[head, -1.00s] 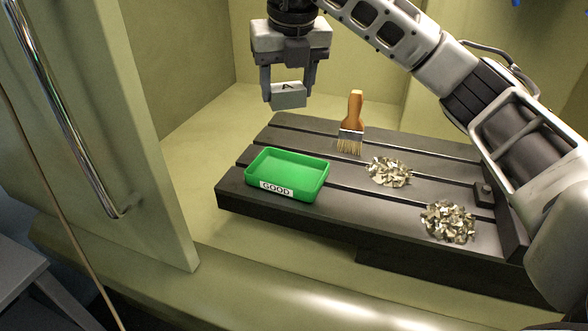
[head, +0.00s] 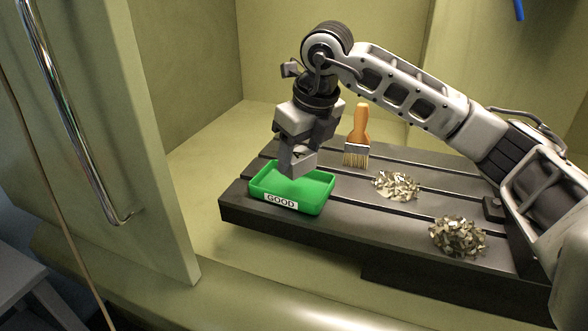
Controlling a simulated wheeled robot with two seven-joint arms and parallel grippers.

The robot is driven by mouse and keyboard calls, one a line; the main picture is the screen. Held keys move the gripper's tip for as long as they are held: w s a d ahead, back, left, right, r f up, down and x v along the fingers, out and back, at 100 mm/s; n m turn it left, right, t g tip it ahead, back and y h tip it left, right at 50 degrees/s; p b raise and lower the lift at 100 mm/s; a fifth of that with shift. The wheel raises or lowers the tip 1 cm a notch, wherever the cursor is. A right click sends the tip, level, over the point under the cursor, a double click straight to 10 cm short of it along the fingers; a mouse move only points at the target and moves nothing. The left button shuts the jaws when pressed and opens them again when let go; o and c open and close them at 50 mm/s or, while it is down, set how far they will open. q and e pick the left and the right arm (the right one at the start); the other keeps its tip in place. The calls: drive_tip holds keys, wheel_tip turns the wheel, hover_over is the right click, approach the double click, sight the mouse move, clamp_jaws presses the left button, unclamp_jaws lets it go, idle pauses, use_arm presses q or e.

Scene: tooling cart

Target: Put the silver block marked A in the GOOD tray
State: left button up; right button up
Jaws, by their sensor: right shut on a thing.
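The silver block (head: 304,162) is held between the fingers of my right gripper (head: 297,160), which is shut on it. The block is over the back part of the green GOOD tray (head: 318,203), low and close to the tray. I cannot tell whether it touches the tray floor. The letter on the block does not show clearly now. The tray sits at the left end of the dark slotted table and its white GOOD label faces front. My left gripper is not in view.
Two piles of metal chips (head: 396,186) and (head: 458,237) lie on the slotted table (head: 350,230) to the right. A door with a metal handle (head: 75,120) is at the left.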

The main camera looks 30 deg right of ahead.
sight(297, 150)
drive_tip(key=shift+w+d+f, duration=0.1)
drive_tip(key=shift+w+f, duration=0.95)
drive_tip(key=shift+f, duration=0.1)
drive_tip(key=p+x, duration=0.1)
drive_tip(key=x, duration=0.2)
drive_tip(key=shift+d+f, duration=0.15)
drive_tip(key=shift+f, duration=0.35)
drive_tip(key=shift+f, duration=0.15)
drive_tip(key=o, duration=0.7)
drive_tip(key=shift+f, duration=0.1)
drive_tip(key=shift+o, duration=0.5)
